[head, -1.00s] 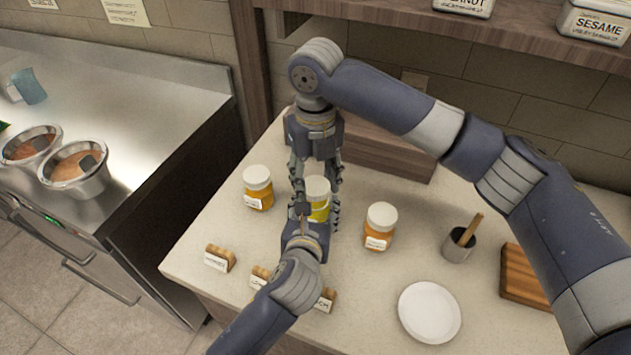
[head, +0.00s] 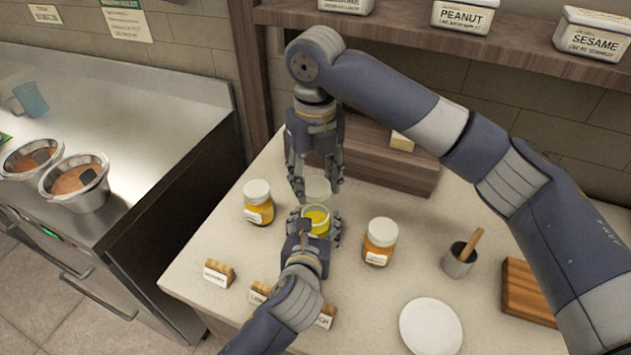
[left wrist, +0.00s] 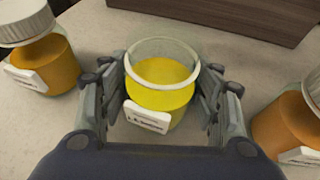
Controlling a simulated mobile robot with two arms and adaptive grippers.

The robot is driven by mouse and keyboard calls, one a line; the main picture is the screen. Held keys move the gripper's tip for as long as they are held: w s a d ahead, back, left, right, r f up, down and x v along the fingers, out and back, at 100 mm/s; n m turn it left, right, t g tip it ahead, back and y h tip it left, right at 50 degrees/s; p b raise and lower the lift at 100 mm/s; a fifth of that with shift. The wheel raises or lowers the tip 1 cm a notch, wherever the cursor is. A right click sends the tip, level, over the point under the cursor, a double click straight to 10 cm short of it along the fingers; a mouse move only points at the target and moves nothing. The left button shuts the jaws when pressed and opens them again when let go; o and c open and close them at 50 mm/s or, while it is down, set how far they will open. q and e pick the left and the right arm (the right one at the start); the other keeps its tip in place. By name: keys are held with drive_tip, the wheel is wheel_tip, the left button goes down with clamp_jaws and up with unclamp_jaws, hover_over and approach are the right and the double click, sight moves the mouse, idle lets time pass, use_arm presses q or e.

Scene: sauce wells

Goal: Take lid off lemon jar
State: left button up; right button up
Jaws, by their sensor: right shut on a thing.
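The lemon jar (head: 318,222) stands upright on the counter with its top open and yellow contents showing. It also shows in the left wrist view (left wrist: 160,92), with a clear glass rim and a white label on its front. My left gripper (head: 318,228) has its fingers on both sides of the jar, against the glass. My right gripper (head: 318,180) points down just above and behind the jar. It is shut on the pale round lid (head: 317,188), which is apart from the jar and partly hidden by the fingers.
A white-lidded orange jar (head: 258,204) stands left of the lemon jar and another (head: 380,242) stands right. Small wooden label stands (head: 219,273) line the front. A white plate (head: 430,327), a grey cup (head: 459,260) and a wooden block (head: 527,290) are at right.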

use_arm(q)
drive_tip(key=shift+o, duration=0.9)
